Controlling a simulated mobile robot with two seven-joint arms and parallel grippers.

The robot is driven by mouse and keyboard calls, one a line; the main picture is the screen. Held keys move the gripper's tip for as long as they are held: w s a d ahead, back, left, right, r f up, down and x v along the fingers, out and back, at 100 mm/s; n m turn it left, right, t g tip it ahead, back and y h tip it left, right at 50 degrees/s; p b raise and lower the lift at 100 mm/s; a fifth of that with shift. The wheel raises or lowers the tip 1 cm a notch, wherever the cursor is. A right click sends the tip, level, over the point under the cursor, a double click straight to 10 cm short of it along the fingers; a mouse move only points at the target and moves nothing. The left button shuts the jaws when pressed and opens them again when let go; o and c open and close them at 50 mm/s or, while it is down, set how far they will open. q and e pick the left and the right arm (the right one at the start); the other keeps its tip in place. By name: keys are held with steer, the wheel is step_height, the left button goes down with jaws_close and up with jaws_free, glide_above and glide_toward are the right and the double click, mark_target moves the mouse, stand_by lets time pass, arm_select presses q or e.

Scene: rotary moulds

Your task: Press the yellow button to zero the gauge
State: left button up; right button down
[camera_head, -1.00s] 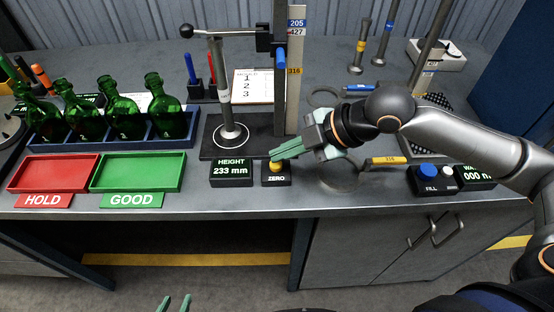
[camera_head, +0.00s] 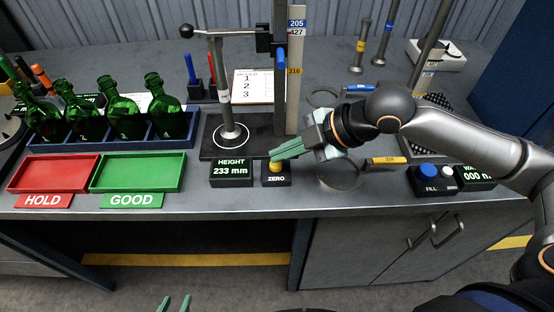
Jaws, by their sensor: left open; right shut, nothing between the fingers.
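The yellow button (camera_head: 276,165) sits on a small black box labelled ZERO (camera_head: 276,179) near the bench's front edge. My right gripper (camera_head: 273,157) is shut and empty, its fingertips right over the button; they look to be touching it or very close, I cannot tell which. The height gauge (camera_head: 226,90) stands on a dark base behind, its foot inside a white ring. The gauge's display (camera_head: 231,172) beside the button reads HEIGHT 233 mm. My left gripper (camera_head: 174,301) is open and empty at the bottom edge, below the bench.
A red HOLD tray (camera_head: 50,188) and a green GOOD tray (camera_head: 136,190) lie at the left front. Several green bottles stand in a blue rack (camera_head: 115,145) behind them. A FILL box with a blue button (camera_head: 428,170) sits at the right.

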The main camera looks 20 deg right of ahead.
steer(key=shift+f, duration=0.15)
stand_by(0.3)
steer(key=shift+f, duration=0.35)
steer(key=shift+f, duration=0.3)
stand_by(0.4)
steer(key=shift+r+p, duration=0.75)
steer(key=shift+p, duration=0.35)
step_height(320, 180, up, 6)
steer(key=p, duration=0.7)
